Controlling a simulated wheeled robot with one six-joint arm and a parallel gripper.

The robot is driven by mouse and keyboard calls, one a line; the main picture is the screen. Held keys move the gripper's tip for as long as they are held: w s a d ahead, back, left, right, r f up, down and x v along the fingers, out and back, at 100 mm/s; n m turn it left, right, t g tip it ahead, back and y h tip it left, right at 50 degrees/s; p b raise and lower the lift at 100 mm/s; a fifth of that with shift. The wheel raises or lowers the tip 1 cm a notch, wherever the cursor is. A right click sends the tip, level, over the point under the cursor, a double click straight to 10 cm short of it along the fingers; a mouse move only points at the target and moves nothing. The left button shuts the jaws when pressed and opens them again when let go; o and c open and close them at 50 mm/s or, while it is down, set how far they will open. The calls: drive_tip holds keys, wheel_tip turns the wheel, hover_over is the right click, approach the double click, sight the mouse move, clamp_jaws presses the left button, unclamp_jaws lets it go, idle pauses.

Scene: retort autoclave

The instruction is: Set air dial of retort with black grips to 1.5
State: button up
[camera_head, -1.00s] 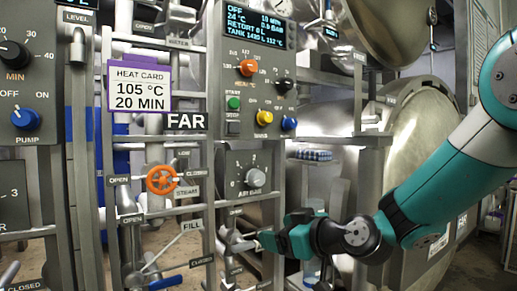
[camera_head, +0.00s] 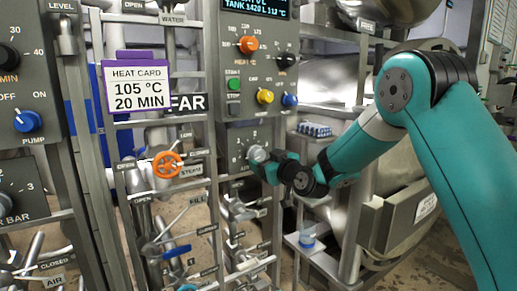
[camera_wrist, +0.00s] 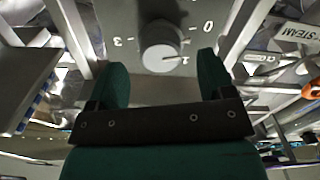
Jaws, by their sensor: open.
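The grey air dial (camera_head: 257,153) sits on the lower panel of the FAR column. In the wrist view the same dial (camera_wrist: 162,46) is a round grey knob on a grey plate with 0, 1 and 3 readable around it. Its pale pointer mark lies near the 1. My gripper (camera_head: 264,168) is at the dial. In the wrist view my gripper (camera_wrist: 163,66) is open, with one green finger on each side of the knob and visible gaps between. I cannot tell how deep the fingertips reach. No black grips can be made out on a retort.
An orange steam wheel (camera_head: 167,165) stands left of the dial. Several lever handles (camera_head: 243,210) sit below. Above is a panel with an orange knob (camera_head: 248,44) and a yellow knob (camera_head: 265,96). A second bar dial panel (camera_head: 20,190) is at far left.

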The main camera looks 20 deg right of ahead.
sight(261, 157)
drive_tip(key=shift+p+x, duration=0.55)
drive_tip(key=shift+x, duration=1.6)
drive_tip(key=shift+c, duration=0.4)
drive_tip(key=c, duration=0.8)
drive_tip(key=shift+c, duration=0.2)
